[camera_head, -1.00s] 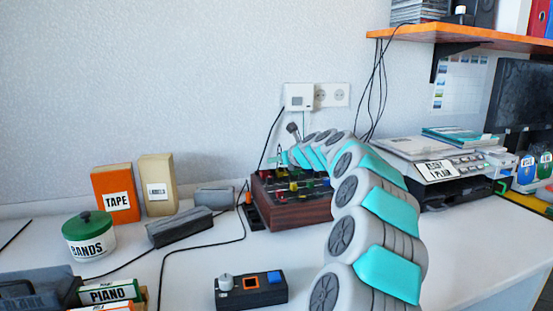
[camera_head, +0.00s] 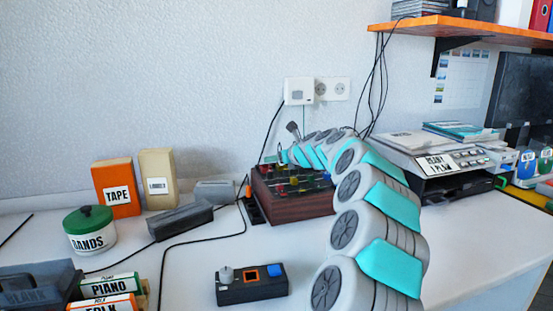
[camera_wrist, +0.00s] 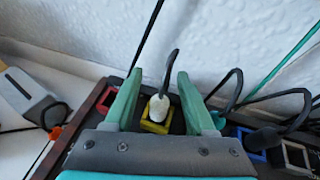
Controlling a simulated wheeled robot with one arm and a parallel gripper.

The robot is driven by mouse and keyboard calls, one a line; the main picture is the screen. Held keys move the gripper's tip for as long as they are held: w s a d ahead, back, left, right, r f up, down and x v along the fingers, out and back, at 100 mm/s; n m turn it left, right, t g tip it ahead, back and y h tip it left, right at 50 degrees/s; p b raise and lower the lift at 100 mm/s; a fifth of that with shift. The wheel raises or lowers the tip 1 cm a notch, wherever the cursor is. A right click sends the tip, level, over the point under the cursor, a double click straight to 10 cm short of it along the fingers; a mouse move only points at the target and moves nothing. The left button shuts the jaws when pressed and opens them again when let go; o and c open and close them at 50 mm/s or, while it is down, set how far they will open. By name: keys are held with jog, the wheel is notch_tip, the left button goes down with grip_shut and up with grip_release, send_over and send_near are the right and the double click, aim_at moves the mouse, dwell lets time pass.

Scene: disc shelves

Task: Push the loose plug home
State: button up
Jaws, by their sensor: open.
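A white plug (camera_wrist: 159,106) on a black cable stands at a yellow-framed socket (camera_wrist: 155,126) in the wrist view. How deep it sits cannot be told. My gripper (camera_wrist: 158,76) is open, its two green fingers on either side of the plug, apart from it. In the head view my gripper (camera_head: 282,155) is small over the back of the brown wooden box (camera_head: 295,207) with coloured sockets, and the plug cannot be made out there. In the wrist view a black plug (camera_wrist: 262,138) is at a blue socket (camera_wrist: 248,154) to the right.
A red-framed socket (camera_wrist: 107,99) is left of the fingers, a grey socket (camera_wrist: 294,157) far right. Cables loop close to the right finger, with the wall behind. An orange plug (camera_wrist: 54,132) is at the left. A black control box (camera_head: 251,288) stands in front; the desk between is clear.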

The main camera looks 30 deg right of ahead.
jog(key=shift+s, duration=0.1)
jog(key=v, duration=0.7)
jog(key=shift+s+r, duration=0.15)
jog(key=shift+r, duration=0.1)
jog(key=shift+s, duration=0.15)
jog(key=shift+s, duration=0.1)
dwell(0.4)
